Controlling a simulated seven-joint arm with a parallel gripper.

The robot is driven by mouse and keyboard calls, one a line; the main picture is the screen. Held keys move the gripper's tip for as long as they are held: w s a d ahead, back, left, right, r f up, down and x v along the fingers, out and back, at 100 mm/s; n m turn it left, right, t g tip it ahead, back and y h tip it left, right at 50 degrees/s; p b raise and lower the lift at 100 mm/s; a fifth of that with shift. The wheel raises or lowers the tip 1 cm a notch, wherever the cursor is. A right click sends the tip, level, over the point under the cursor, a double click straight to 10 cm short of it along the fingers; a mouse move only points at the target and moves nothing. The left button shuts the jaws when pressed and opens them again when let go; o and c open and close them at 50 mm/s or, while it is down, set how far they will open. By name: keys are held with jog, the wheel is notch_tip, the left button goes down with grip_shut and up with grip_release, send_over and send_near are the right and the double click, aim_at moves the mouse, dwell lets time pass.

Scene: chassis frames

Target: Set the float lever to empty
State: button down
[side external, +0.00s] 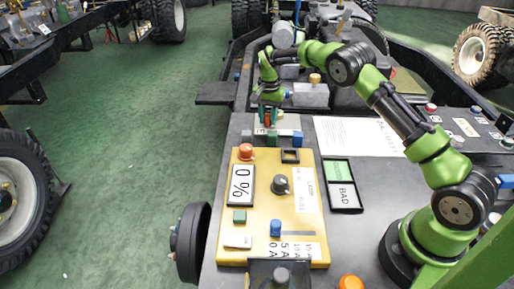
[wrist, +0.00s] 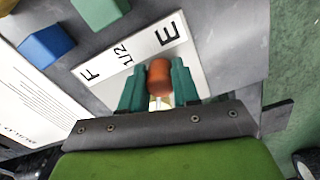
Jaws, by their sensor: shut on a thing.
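The float lever's orange knob (wrist: 159,76) stands between the two teal fingers of my gripper (wrist: 157,68) in the wrist view. My gripper is shut on it. A pale stem shows just below the knob. The white scale plate (wrist: 146,50) beside it reads F, 1/2 and E; the knob appears beside the stretch between 1/2 and E, nearer E. In the side external view my gripper (side external: 268,118) points down at the far end of the bench, behind the yellow panel. The fingers largely hide the lever there.
A blue block (wrist: 46,46) and a teal block (wrist: 100,10) sit near the scale plate. The yellow panel (side external: 232,215) with an orange button, a dial and a 0 % display lies nearer the camera. A white sheet (side external: 358,136) and a GOOD/BAD tray-like frame lie to the right.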

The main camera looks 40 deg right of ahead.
aim_at(267, 115)
jog(key=shift+a, duration=0.25)
jog(key=c, duration=1.1)
grip_release()
jog(key=shift+o, duration=1.4)
jog(key=shift+d, duration=0.1)
jog(key=shift+r, duration=0.1)
notch_tip(267, 115, up, 17)
